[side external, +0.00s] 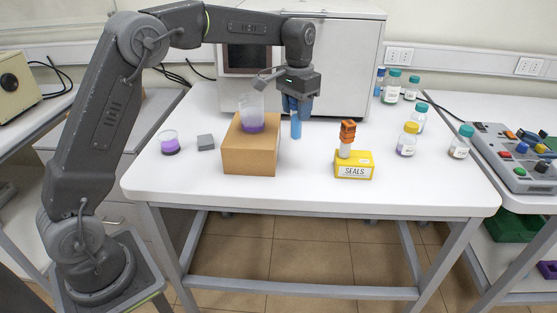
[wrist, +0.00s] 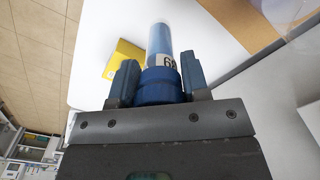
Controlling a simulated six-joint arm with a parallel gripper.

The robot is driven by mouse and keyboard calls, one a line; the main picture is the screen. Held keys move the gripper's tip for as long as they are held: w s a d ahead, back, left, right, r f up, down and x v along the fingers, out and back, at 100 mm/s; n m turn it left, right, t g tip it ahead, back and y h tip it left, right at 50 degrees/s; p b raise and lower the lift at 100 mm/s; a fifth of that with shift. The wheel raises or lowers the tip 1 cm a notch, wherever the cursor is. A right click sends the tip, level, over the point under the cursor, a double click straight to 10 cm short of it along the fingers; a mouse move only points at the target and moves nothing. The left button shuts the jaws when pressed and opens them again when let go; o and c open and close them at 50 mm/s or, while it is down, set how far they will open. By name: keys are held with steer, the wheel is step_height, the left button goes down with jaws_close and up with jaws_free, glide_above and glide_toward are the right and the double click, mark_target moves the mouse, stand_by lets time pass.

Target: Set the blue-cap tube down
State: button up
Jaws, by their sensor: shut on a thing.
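The blue-cap tube (side external: 296,126) hangs below my gripper (side external: 297,101), just right of the cardboard box in the side view. In the wrist view the tube (wrist: 161,45) has a blue body, a dark blue cap and a white label partly reading "68". My gripper (wrist: 163,88) is shut on the tube at its cap, with one blue finger on each side. The tube looks about upright. I cannot tell whether its lower end touches the white table (side external: 310,190).
A brown box (side external: 250,155) carries a beaker (side external: 252,115) of purple liquid. A yellow SEALS box (side external: 354,171) with an orange-topped item (side external: 347,134) stands right. A small beaker (side external: 169,143) and grey block (side external: 205,142) are left. Several capped bottles (side external: 407,140) stand at the right.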

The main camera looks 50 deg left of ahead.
mark_target(295, 141)
step_height(295, 141, down, 9)
steer(key=shift+f, duration=0.2)
stand_by(0.3)
steer(key=shift+f, duration=0.2)
steer(key=o, duration=0.9)
steer(key=shift+o, duration=0.2)
step_height(295, 141, up, 13)
steer(key=shift+f, duration=0.2)
